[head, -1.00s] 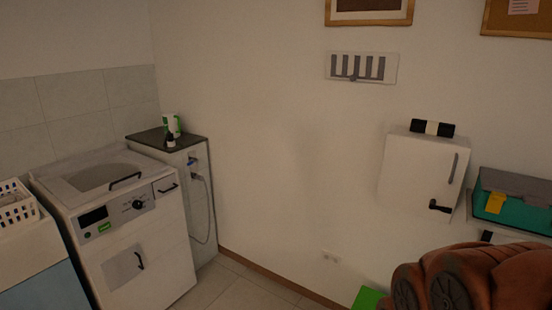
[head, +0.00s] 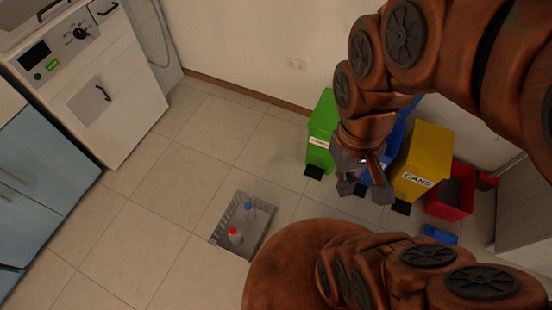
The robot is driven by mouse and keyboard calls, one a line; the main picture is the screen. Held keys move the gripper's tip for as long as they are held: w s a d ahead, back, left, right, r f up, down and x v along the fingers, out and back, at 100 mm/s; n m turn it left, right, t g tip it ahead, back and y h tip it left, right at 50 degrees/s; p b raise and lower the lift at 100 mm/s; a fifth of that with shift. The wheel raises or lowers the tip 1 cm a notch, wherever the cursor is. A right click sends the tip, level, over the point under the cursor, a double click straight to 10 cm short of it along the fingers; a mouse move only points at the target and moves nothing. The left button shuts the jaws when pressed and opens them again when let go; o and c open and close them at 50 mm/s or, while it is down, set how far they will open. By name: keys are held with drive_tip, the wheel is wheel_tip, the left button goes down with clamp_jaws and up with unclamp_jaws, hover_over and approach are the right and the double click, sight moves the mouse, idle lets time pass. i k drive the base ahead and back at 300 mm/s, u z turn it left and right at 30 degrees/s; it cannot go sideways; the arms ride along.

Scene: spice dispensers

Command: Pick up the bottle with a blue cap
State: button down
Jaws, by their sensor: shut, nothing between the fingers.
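The bottle with a blue cap (head: 250,213) stands in a grey tray (head: 215,237) on the tiled floor, in the lower middle of the head view. A bottle with a red cap (head: 236,236) is in the same tray, nearer to me and a little left. My gripper (head: 350,188) hangs at the right of the tray, in front of the bins, well apart from both bottles. Its fingers are small and dark in this view; it is shut and holds nothing.
A green bin (head: 322,128), a blue bin (head: 395,136), a yellow bin (head: 424,152) and a red bin (head: 459,190) stand along the wall at right. A white washing machine (head: 120,85) and blue cabinets (head: 40,165) are at left. The floor around the tray's left side is clear.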

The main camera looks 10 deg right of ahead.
sight(250, 212)
drive_tip(key=u, duration=1)
drive_tip(key=k, duration=0.3)
drive_tip(key=u, duration=2.05)
drive_tip(key=i, duration=1.5)
drive_tip(key=z, duration=2.95)
